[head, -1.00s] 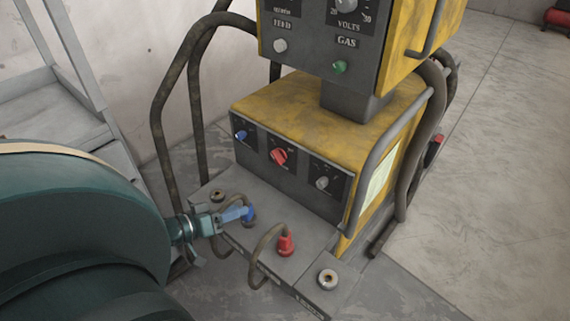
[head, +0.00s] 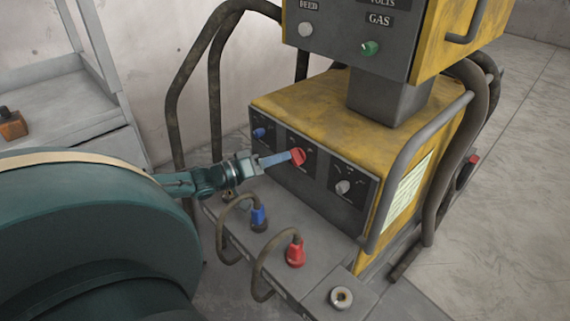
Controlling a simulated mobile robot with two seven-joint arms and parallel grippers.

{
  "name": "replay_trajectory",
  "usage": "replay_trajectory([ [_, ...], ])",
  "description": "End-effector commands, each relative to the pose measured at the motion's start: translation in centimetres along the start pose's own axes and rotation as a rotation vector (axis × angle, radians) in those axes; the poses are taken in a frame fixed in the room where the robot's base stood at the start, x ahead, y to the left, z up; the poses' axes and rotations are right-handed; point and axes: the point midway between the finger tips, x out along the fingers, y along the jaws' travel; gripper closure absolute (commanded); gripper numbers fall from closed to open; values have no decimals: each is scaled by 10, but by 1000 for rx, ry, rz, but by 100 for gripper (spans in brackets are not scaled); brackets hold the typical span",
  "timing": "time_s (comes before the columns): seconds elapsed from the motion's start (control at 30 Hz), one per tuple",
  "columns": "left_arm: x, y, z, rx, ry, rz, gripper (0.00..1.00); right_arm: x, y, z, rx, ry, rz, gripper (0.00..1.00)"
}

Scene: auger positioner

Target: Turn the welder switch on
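The welder is a worn yellow machine (head: 345,100) with a dark front panel. A red knob (head: 298,156) sits at the middle of that panel and is probably the welder switch. My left gripper (head: 285,158) reaches in from the left, with its blue-grey fingers ending at the red knob. The fingers overlap the knob's left side in the head view. I cannot tell whether they are closed on it or just beside it. The knob's pointer and part of its dial are hidden. My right gripper is out of view.
A blue knob (head: 260,133) and a grey knob (head: 344,187) flank the red one. Below are a blue cable plug (head: 259,217) and a red cable plug (head: 295,252) with looping cables. An upper unit has a green GAS knob (head: 370,48). A grey shelf (head: 70,118) stands left.

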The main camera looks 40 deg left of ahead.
Motion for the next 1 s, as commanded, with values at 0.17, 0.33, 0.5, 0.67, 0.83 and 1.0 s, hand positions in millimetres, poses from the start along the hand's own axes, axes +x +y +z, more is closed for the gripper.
replay_trajectory([
  [0.17,18,-1,1,0,2,2,62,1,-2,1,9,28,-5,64],
  [0.33,25,0,1,-1,0,1,62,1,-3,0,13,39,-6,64],
  [0.5,25,0,0,-1,-1,0,62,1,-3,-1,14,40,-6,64],
  [0.67,25,0,0,-1,0,0,67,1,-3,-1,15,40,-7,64],
  [0.83,25,0,0,0,0,0,81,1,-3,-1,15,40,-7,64],
  [1.0,25,0,0,0,0,0,95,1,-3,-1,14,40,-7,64],
])
